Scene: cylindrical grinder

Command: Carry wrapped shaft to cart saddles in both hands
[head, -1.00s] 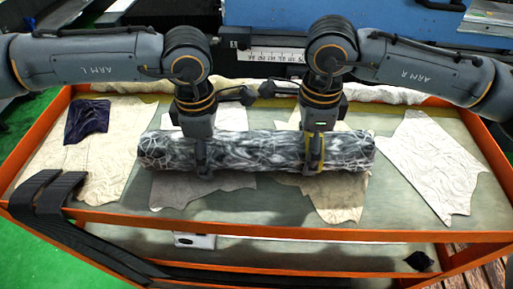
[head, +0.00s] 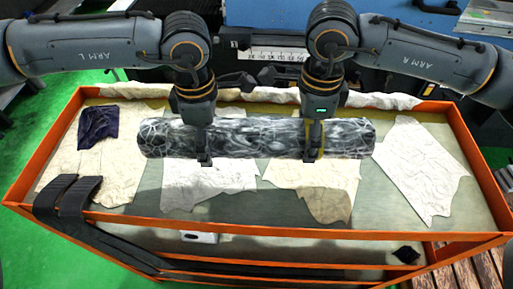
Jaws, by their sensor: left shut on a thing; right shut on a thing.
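The wrapped shaft (head: 260,137) lies level across the middle of the head view, in a grey and white marbled wrap. My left gripper (head: 204,158) is shut on it left of its middle. My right gripper (head: 311,155) is shut on it right of its middle, beside a yellow band. The shaft is held over the orange-rimmed cart (head: 330,235). Two pale cloths, one on the left (head: 210,178) and one on the right (head: 320,185), lie on the cart top below the shaft. No saddles can be made out; anything directly behind the shaft is hidden.
A dark purple cloth (head: 98,127) lies at the cart's left, and a white cloth (head: 425,170) at its right. Black straps (head: 68,195) hang over the front left rim. A blue machine (head: 420,45) stands behind. Green floor shows at the left.

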